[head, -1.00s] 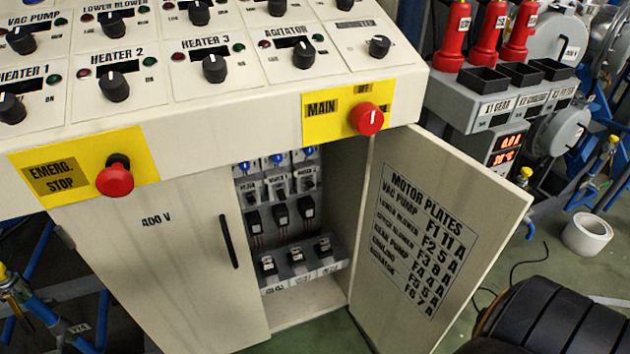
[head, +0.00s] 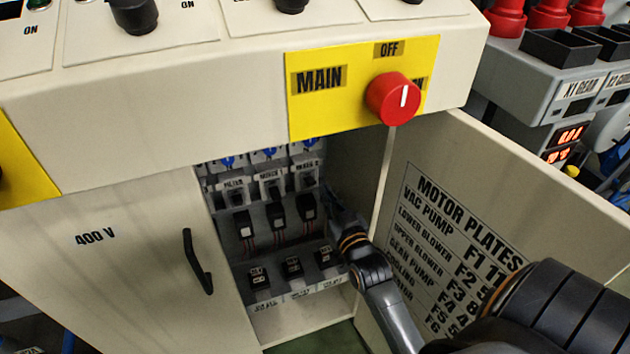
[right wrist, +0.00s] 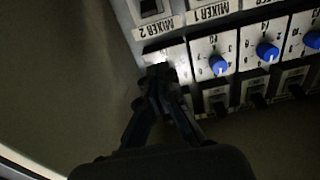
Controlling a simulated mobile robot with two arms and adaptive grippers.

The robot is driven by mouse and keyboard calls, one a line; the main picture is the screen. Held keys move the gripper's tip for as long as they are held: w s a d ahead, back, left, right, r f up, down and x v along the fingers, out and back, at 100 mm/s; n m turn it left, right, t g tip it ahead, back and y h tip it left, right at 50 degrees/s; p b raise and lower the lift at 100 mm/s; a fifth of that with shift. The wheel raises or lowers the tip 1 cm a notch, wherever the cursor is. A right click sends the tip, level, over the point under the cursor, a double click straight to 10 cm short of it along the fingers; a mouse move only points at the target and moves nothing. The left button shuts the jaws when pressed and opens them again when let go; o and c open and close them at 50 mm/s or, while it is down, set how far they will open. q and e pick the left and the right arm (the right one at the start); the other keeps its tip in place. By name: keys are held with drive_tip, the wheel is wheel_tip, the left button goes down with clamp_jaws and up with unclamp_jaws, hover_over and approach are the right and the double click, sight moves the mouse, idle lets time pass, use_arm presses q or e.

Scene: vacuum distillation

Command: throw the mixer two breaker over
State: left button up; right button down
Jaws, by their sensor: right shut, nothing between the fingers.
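The mixer two breaker (head: 308,181) is the rightmost small dark switch in its row inside the open cabinet, under the MIXER 2 label. In the right wrist view, which is upside down, part of this breaker (right wrist: 150,8) shows at the top edge beside its label. I cannot tell its lever position. My right gripper (head: 331,192) reaches into the cabinet just right of the breaker. In the right wrist view its shut, empty fingertips (right wrist: 160,74) are in front of the row with blue knobs, apart from the breaker. My left gripper is out of view.
The open right door (head: 395,225) stands beside my right arm. The closed left door (head: 130,260) borders the opening. The MAIN switch (head: 393,98) is above. Larger dark switches (head: 277,215) and a lower row (head: 292,266) sit below the breaker.

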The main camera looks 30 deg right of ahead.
drive_tip(key=b, duration=0.1)
hover_over(312, 182)
drive_tip(key=f, duration=0.1)
drive_tip(key=s+f+b, duration=0.1)
drive_tip(key=shift+a+f, duration=0.1)
drive_tip(key=shift+f, duration=0.2)
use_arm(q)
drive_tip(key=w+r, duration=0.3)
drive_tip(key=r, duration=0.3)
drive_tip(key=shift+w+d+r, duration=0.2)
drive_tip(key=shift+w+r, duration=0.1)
use_arm(e)
drive_tip(key=shift+s+a+f, duration=0.1)
drive_tip(key=shift+s+f, duration=0.2)
drive_tip(key=shift+f, duration=0.3)
